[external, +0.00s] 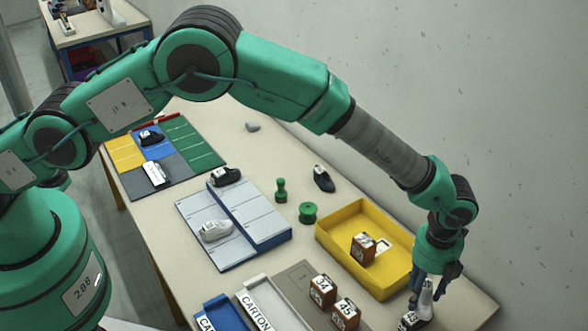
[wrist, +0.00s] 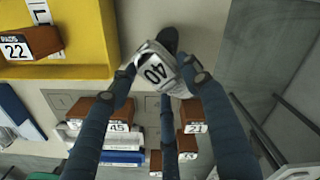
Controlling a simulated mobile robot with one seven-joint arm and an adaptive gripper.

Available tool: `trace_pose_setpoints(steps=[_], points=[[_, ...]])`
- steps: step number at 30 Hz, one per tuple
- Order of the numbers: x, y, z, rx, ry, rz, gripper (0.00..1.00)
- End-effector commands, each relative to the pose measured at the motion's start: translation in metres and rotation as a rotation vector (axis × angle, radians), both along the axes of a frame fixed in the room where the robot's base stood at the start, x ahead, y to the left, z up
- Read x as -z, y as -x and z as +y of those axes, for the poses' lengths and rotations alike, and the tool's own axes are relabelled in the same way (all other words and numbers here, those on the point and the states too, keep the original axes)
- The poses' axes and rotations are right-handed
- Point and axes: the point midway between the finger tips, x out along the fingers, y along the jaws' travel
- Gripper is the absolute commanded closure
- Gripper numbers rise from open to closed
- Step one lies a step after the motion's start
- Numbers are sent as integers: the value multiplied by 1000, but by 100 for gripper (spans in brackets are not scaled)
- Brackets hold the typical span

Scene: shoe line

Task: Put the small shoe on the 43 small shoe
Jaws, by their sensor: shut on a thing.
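My gripper (external: 437,282) is low over the right front of the table, shut on a small white shoe (external: 425,298). In the wrist view, the white shoe (wrist: 160,68) sits between my fingers (wrist: 160,80), with a tag that appears to read 40. A black part at its far end may belong to it or to something behind. Just below the shoe in the external view is a dark item with a white number label (external: 409,320), partly cut off by the frame. Its number is not clear, and I cannot tell whether the shoe touches it.
Numbered brown blocks (external: 322,290) and (external: 346,314) stand left of my gripper. A yellow tray (external: 326,238) holds another block (external: 363,248).

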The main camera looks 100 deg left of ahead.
Motion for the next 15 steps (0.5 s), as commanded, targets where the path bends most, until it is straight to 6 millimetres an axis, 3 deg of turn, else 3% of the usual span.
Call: trace_pose_setpoints(steps=[10,15], points=[[0,0,0,0,0,0,79],[11,0,0,0,0,2,79]])
